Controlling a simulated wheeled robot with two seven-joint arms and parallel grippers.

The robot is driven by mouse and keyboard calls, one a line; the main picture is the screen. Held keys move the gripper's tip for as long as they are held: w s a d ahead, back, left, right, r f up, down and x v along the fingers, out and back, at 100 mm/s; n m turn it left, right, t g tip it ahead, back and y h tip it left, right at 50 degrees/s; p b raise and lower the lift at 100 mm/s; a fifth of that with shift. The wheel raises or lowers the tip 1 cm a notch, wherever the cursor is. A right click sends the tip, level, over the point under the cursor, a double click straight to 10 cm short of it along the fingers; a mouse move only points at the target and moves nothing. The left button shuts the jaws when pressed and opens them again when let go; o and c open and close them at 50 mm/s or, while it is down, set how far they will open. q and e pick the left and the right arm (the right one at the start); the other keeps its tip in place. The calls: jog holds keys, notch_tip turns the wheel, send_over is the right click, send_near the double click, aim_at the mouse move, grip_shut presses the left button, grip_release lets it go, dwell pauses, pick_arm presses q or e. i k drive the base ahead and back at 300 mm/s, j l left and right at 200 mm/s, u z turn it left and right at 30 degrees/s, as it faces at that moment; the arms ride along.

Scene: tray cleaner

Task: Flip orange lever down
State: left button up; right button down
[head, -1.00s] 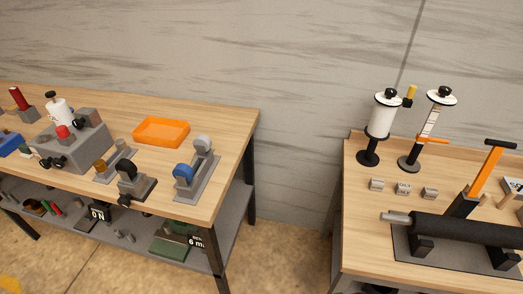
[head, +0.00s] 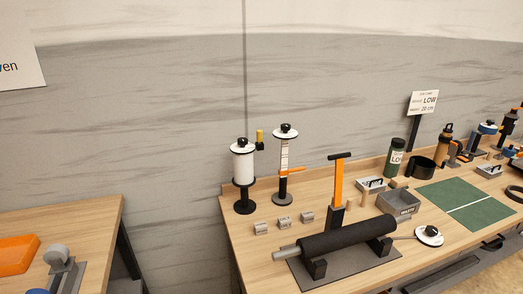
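An orange lever (head: 338,186) with a black T-shaped handle stands nearly upright behind a black roller (head: 345,238) on the right workbench. Its foot sits in a dark bracket. A smaller orange arm (head: 292,170) sticks out to the right from a slim white column (head: 283,160) with a black base. I cannot tell from the picture alone which orange part is the task's lever. Neither of my grippers is in view.
The right workbench (head: 240,225) also holds a white spool stand (head: 243,170), small grey blocks (head: 284,223), a grey bin (head: 398,203) and a green mat (head: 465,204). A gap separates it from the left workbench (head: 85,215), which carries an orange tray (head: 15,252).

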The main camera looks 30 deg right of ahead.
aim_at(339, 158)
jog(key=z, duration=1.7)
